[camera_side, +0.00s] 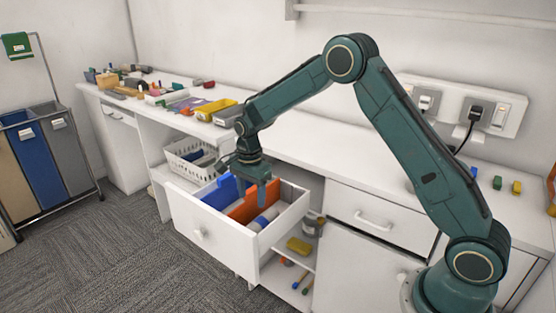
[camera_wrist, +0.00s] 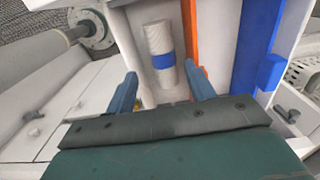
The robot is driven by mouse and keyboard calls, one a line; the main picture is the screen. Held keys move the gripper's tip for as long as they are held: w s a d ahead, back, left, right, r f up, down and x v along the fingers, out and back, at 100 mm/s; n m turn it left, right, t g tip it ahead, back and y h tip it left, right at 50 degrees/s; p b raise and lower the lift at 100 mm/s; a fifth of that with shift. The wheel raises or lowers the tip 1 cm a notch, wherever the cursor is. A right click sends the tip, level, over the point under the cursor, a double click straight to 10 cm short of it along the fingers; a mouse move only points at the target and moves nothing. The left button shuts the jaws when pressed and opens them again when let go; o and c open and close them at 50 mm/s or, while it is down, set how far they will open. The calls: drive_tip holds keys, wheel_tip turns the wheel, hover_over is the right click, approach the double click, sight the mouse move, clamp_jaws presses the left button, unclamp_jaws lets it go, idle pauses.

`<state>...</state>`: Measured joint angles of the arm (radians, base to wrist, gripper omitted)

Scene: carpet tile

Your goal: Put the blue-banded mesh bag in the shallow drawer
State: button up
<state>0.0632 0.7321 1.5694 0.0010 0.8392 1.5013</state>
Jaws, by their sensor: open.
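The blue-banded mesh bag (camera_wrist: 160,55) shows in the wrist view as a pale rolled bundle with a blue band, lying in the open drawer (camera_side: 222,240). In the side view part of the bag (camera_side: 263,221) shows at the drawer's right end, beside an orange divider (camera_side: 243,208). My gripper (camera_side: 256,183) is over the drawer, pointing down, in the side view. In the wrist view its two fingers (camera_wrist: 163,91) are apart with nothing between them, and the bag lies beyond the fingertips.
A blue divider (camera_side: 217,195) stands at the drawer's left. A white basket (camera_side: 193,158) sits on a shelf behind it. The countertop holds a yellow tray (camera_side: 214,108) and many small items at the left. An open shelf with a yellow item (camera_side: 299,246) is right of the drawer.

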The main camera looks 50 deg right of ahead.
drive_tip(key=s+a+r+n+t, duration=0.1)
drive_tip(key=s+r+n, duration=0.3)
drive_tip(key=s+r, duration=0.4)
drive_tip(key=s+a+r+n+t, duration=0.15)
drive_tip(key=s+r+n, duration=0.35)
drive_tip(key=r, duration=0.6)
drive_tip(key=s+r+n+t, duration=0.2)
drive_tip(key=s+n, duration=0.7)
drive_tip(key=s, duration=1.2)
drive_tip(key=shift+a+r+t, duration=0.4)
drive_tip(key=shift+t, duration=0.15)
